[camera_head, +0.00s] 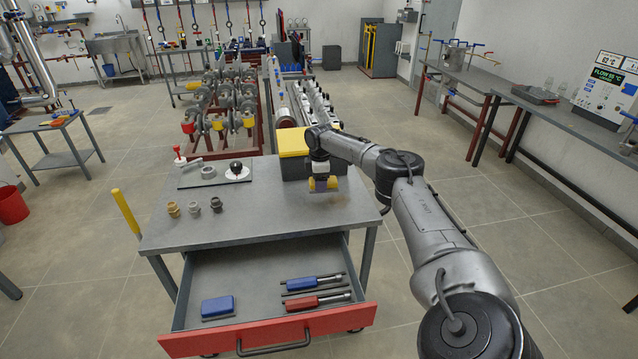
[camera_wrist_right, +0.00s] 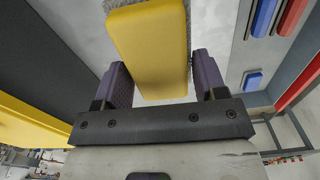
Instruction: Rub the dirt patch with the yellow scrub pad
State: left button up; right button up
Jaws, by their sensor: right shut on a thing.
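The yellow scrub pad (camera_wrist_right: 152,48) fills the upper middle of the right wrist view, a yellow block with a grey bristly layer along its edge. My right gripper (camera_wrist_right: 160,85) is shut on it, with a dark finger on each side. In the head view my right gripper (camera_head: 323,184) hangs over the right part of the grey workbench (camera_head: 270,212), with yellow of the pad showing at its tip. I cannot tell whether the pad touches the bench top. My left gripper is not in view.
A yellow-lidded dark box (camera_head: 294,155) stands just behind my right gripper. A dark mat (camera_head: 214,173) holds a ring and a black-knobbed disc; several small fittings (camera_head: 194,208) stand at left. The open drawer (camera_head: 265,285) in front holds blue and red tools. The bench's front middle is clear.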

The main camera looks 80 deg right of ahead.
jog(key=n, duration=0.4)
jog(key=shift+w+d, duration=0.1)
jog(key=shift+d, duration=0.05)
jog(key=shift+f+n, duration=0.15)
jog(key=shift+n, duration=0.35)
jog(key=b, duration=0.5)
send_over(320, 205)
notch_tip(320, 205, down, 5)
jog(key=shift+w+f, duration=0.1)
jog(key=shift+w, duration=0.05)
jog(key=shift+f+b, duration=0.2)
jog(key=shift+b, duration=0.15)
jog(key=shift+f, duration=0.35)
jog(key=shift+f+b, duration=0.65)
jog(key=shift+f, duration=0.05)
